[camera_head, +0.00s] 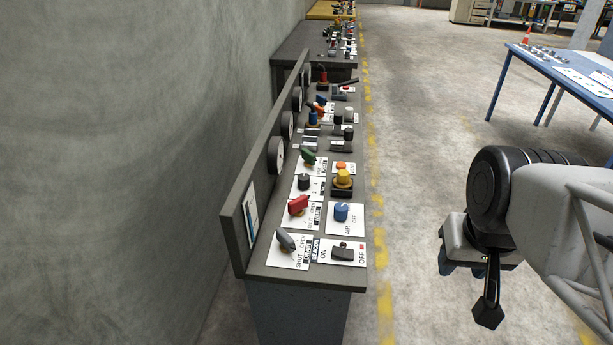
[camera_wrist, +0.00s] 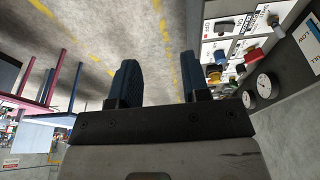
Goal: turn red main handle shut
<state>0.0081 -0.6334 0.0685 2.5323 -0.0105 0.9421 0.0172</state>
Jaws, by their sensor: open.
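The red handle (camera_head: 298,204) sits on a white plate with SHUT and OPEN lettering, near the front of the long grey panel bench. Its grip lies slanted across the plate; which word it points at is too small to tell. A red part (camera_wrist: 250,55) on the panel also shows at the upper right of the wrist view. My gripper (camera_head: 462,270) is well to the right of the bench, over open floor. In the wrist view its two blue fingers (camera_wrist: 158,78) stand apart with nothing between them. It touches no handle.
Beside the red handle are a grey handle (camera_head: 286,241), a green handle (camera_head: 308,157), a blue knob (camera_head: 341,211) and a yellow knob (camera_head: 343,178). An upright gauge board (camera_head: 240,215) borders the left. A blue table (camera_head: 545,75) stands far right. Floor between bench and gripper is clear.

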